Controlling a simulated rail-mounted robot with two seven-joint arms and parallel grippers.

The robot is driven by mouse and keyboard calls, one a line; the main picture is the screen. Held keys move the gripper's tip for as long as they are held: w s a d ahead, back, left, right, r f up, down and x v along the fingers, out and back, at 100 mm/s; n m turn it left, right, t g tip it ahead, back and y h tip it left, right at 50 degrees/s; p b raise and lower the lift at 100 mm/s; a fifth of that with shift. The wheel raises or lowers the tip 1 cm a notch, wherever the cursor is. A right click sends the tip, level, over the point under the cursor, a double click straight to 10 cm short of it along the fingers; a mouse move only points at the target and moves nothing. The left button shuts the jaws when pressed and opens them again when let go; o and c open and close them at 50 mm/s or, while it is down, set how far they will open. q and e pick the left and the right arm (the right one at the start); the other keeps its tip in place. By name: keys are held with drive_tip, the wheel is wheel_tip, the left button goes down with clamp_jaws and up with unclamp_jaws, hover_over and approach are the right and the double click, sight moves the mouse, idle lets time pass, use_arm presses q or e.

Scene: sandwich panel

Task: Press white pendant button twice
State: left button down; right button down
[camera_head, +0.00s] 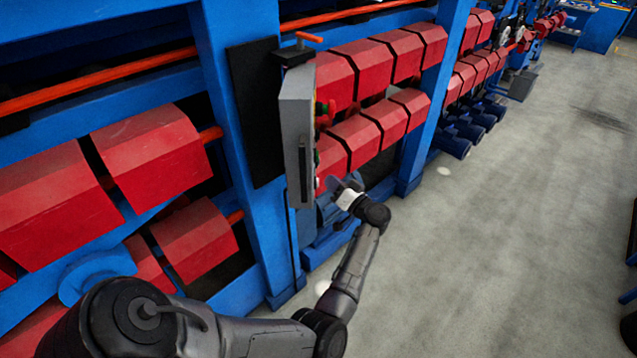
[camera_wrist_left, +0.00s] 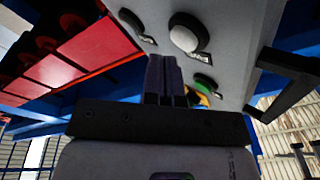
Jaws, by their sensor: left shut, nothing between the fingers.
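The grey pendant box (camera_head: 297,115) hangs edge-on beside a blue post in the head view, its button face turned away to the right. In the left wrist view its face (camera_wrist_left: 235,25) carries a round white button (camera_wrist_left: 186,33) with a dark collar. My left gripper (camera_head: 338,184) is at the lower right of the box in the head view. In the left wrist view its shut, empty fingers (camera_wrist_left: 164,60) point at the panel, just below and left of the white button in the picture. I cannot tell whether the fingertips touch the panel. My right gripper is out of view.
Near the white button are a green button (camera_wrist_left: 203,82), partly hidden yellow and green controls, and a dark-collared control (camera_wrist_left: 131,19). A black handle (camera_wrist_left: 285,80) sticks out at right. Red rollers (camera_head: 355,140) on a blue frame stand behind. Grey floor (camera_head: 510,220) is open at right.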

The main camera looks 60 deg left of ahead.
use_arm(q)
drive_tip(key=shift+w+d+b, duration=0.25)
drive_tip(key=shift+w+d, duration=0.15)
drive_tip(key=shift+w, duration=0.35)
drive_tip(key=shift+w+d+b, duration=0.2)
drive_tip(key=shift+w+d, duration=0.15)
drive_tip(key=shift+w, duration=0.4)
drive_tip(key=shift+w+d+b, duration=0.25)
drive_tip(key=shift+w+d, duration=0.15)
drive_tip(key=shift+w, duration=0.35)
